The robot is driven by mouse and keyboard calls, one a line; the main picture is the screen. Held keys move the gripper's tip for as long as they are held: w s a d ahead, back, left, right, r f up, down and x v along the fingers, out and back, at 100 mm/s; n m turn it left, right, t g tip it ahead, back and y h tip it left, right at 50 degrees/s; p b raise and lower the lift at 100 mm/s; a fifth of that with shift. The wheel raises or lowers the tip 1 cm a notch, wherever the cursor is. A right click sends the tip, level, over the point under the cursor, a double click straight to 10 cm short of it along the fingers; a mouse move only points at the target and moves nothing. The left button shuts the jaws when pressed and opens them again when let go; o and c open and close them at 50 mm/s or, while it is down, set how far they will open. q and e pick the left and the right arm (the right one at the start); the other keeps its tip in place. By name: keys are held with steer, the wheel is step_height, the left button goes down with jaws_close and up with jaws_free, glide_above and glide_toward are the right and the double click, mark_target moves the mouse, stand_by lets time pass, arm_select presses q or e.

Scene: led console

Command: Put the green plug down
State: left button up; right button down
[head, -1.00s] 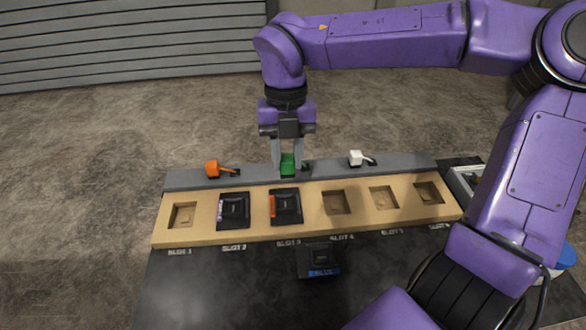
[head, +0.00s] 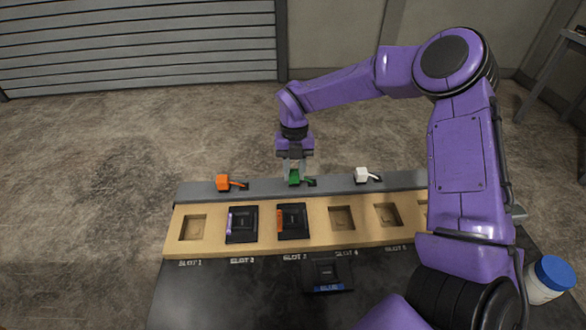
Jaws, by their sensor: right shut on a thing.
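The green plug (head: 294,179) is at the grey rail (head: 205,190) at the back of the console, between the orange plug and the white plug. A short green lead runs from it to a dark socket on its right. My right gripper (head: 295,172) points down from above, its fingers closed on the green plug. Whether the plug touches the rail is hard to tell from here. My left gripper is not in view.
An orange plug (head: 222,183) and a white plug (head: 361,174) sit on the rail. The tan slot board (head: 265,247) holds dark modules in slots 2 and 3. A dark module with a blue label (head: 328,274) lies in front. A blue-lidded jar (head: 545,281) stands at right.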

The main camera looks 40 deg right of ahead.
steer(key=shift+f, duration=0.3)
steer(key=c, duration=0.8)
jaws_free()
steer(key=shift+w+r, duration=0.1)
steer(key=shift+r, duration=0.25)
steer(key=shift+w+d+r+b, duration=0.25)
steer(key=shift+w+r+b, duration=0.05)
steer(key=shift+r, duration=1.6)
steer(key=shift+w+d+r+b, duration=0.25)
steer(key=shift+r+b, duration=0.1)
steer(key=shift+r, duration=1.6)
steer(key=shift+w+d+r+b, duration=0.2)
steer(key=shift+w+r+b, duration=0.1)
steer(key=shift+r, duration=1.6)
